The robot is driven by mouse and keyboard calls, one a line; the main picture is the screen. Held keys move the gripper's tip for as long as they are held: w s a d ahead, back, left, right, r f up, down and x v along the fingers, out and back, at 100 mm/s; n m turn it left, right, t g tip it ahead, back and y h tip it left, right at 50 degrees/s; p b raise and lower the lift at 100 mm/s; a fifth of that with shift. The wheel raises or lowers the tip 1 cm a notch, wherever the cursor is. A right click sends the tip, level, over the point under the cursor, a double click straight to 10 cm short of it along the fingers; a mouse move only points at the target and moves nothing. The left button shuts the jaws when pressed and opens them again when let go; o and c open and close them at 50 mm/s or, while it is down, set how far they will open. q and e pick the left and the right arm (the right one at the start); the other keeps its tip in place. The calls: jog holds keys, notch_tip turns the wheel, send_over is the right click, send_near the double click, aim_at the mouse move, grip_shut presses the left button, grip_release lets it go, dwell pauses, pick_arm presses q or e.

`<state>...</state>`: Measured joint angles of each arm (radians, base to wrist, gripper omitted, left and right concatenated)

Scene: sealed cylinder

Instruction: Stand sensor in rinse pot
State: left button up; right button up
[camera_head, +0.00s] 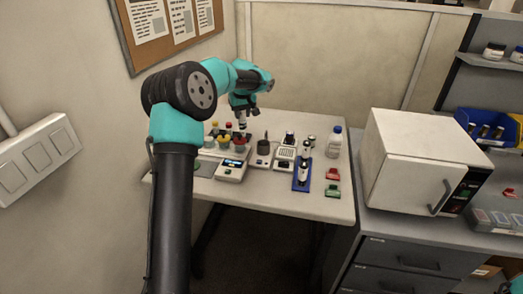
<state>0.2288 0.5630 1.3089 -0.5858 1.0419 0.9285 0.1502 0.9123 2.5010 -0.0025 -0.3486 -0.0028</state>
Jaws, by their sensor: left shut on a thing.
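My left gripper (243,108) is over the back left part of the table, pointing down. It is shut on a small, slim, pale piece, which looks like the sensor (242,124), held upright above the instruments. Its lower end is too small to tell whether it touches anything. Below and to the right stands a dark round pot (264,147) on a pale base; I cannot tell if it is the rinse pot.
A pale meter with a lit display (232,170) is at the table's front left. A blue rack (302,176) with upright pieces, red and green clips (332,182) and a bottle (334,142) are to the right. A white oven (415,160) stands beyond. The table's front right (320,207) is clear.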

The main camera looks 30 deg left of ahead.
pick_arm(q)
jog(key=w+d, duration=0.2)
jog(key=d, duration=0.6)
jog(key=shift+d+r, duration=0.25)
jog(key=shift+d, duration=0.1)
notch_tip(320, 180, down, 6)
jog(key=shift+f, duration=0.15)
jog(key=shift+f, duration=1.85)
jog(key=shift+f, duration=0.3)
